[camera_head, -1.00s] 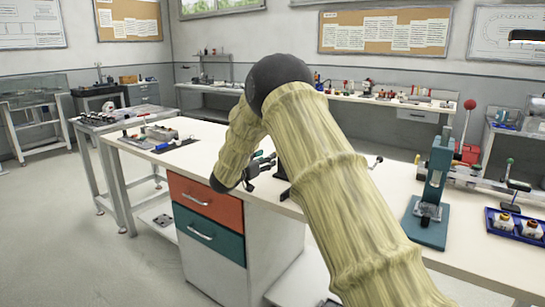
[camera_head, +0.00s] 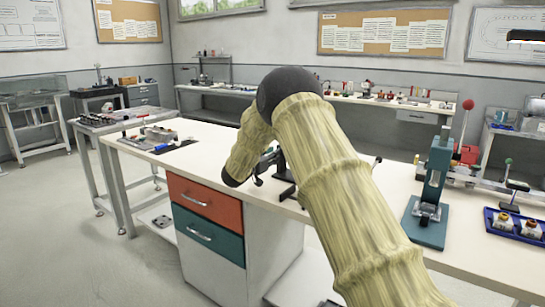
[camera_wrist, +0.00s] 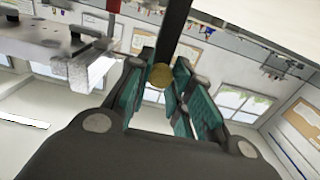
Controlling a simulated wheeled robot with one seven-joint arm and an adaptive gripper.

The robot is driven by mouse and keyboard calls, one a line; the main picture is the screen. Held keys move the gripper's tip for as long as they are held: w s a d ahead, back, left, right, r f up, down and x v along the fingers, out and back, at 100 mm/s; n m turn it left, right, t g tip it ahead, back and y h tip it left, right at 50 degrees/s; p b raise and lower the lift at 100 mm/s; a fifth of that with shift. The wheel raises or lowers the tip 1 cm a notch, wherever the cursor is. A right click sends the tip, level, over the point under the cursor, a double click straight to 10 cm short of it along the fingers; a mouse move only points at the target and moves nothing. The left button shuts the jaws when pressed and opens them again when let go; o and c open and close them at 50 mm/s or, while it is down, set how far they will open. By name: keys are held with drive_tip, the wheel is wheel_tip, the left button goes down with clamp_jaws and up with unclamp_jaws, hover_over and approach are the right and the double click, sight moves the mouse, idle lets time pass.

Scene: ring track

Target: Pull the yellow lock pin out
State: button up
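A round yellow end, which looks like the lock pin (camera_wrist: 161,76), shows between my teal-padded fingers in the wrist view. A dark upright bar (camera_wrist: 176,32) stands behind it. My gripper (camera_wrist: 167,72) has its fingers apart on either side of the yellow end. I cannot tell whether either pad touches it. In the head view my gripper (camera_head: 268,160) is partly hidden behind my arm, beside a small black stand (camera_head: 285,180) at the bench's front edge. The pin is hidden in that view.
The white bench (camera_head: 330,205) runs across the middle. A green press (camera_head: 433,195) with a red-knobbed lever and a blue tray (camera_head: 518,226) stand to the right. A grey metal fixture (camera_wrist: 75,45) is close to my gripper at the wrist view's upper left.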

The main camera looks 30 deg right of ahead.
clamp_jaws()
drive_tip(key=shift+p+v, duration=0.8)
drive_tip(key=shift+v, duration=0.2)
drive_tip(key=o, duration=0.8)
unclamp_jaws()
drive_tip(key=shift+o, duration=0.2)
drive_tip(key=shift+a, duration=0.1)
drive_tip(key=v, duration=1.2)
